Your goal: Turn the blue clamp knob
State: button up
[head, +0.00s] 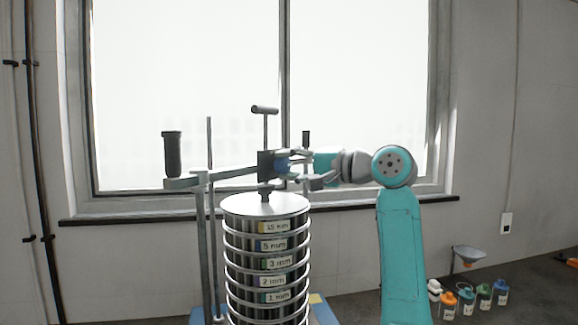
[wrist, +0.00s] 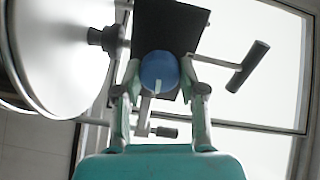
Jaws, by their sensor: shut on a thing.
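The blue clamp knob (wrist: 159,72) shows in the wrist view as a round blue cap with a pale mark, in front of a dark clamp block (wrist: 165,25). In the head view the knob (head: 281,163) is a small blue patch, partly hidden by my gripper. My gripper (head: 290,164) reaches in from the right, level with the clamp block above the sieve stack. In the wrist view my gripper's fingers (wrist: 160,80) stand on both sides of the knob, shut on it.
The sieve stack (head: 266,206) with labelled rings stands below the clamp. A T-handle (head: 265,110) rises above the block, and a black grip (head: 172,154) stands at the left end of the bar. Several small bottles (head: 466,300) and a funnel (head: 468,254) are at the lower right.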

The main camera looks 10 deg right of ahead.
jog(key=shift+m, duration=0.5)
jog(key=o, duration=1.1)
jog(key=shift+o, duration=0.2)
jog(key=v, duration=1.2)
jog(key=shift+f, duration=0.1)
